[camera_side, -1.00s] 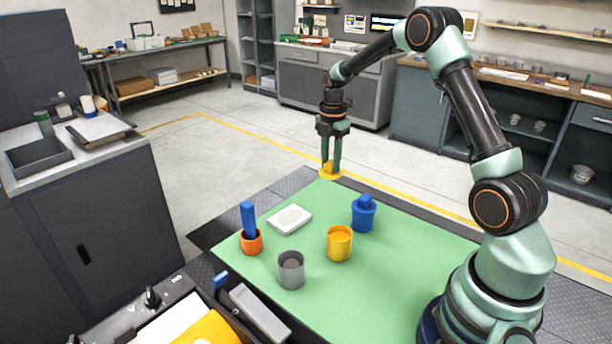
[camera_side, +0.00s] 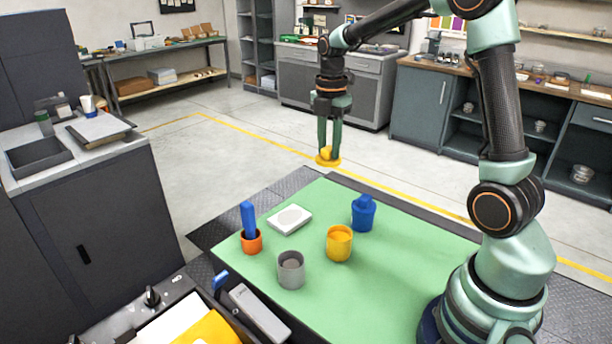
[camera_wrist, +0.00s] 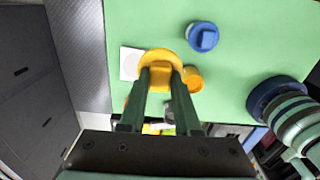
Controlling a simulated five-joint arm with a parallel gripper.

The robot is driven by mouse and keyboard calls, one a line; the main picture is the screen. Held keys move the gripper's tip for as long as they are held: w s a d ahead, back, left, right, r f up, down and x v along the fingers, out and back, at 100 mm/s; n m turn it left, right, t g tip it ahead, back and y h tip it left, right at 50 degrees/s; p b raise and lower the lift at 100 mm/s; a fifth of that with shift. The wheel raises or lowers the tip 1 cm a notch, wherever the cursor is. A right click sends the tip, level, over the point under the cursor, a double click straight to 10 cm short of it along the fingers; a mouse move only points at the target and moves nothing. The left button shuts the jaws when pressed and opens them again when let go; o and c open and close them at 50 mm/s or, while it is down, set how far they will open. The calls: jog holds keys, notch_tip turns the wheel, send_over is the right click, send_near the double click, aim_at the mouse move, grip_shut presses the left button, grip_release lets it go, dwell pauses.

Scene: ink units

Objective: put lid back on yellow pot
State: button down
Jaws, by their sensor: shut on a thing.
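The yellow pot (camera_side: 339,246) stands upright on the green mat, with its top uncovered. My gripper (camera_side: 328,152) is shut on the yellow lid (camera_side: 328,161) by its knob and holds it in the air, well above the mat's far edge. In the wrist view the lid (camera_wrist: 160,66) sits between my fingertips (camera_wrist: 162,85), and the pot (camera_wrist: 193,78) shows beyond it to the right, partly hidden by the lid and a finger.
On the green mat (camera_side: 390,285) stand a blue lidded pot (camera_side: 363,214), a grey pot (camera_side: 291,271), an orange pot (camera_side: 252,243) with a blue block upright in it, and a white square plate (camera_side: 289,219). The mat's front right is clear.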

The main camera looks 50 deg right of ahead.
jog(key=s+a+f, duration=0.5)
jog(key=s+a, duration=0.3)
jog(key=s, duration=0.2)
jog(key=shift+w+f, duration=0.15)
jog(key=shift+f, duration=1.35)
jog(key=shift+w+f, duration=0.1)
jog(key=shift+f, duration=1.35)
jog(key=shift+f, duration=0.2)
jog(key=shift+c, duration=0.3)
grip_release()
jog(key=shift+r, duration=0.1)
notch_tip(320, 180, up, 7)
dwell(0.9)
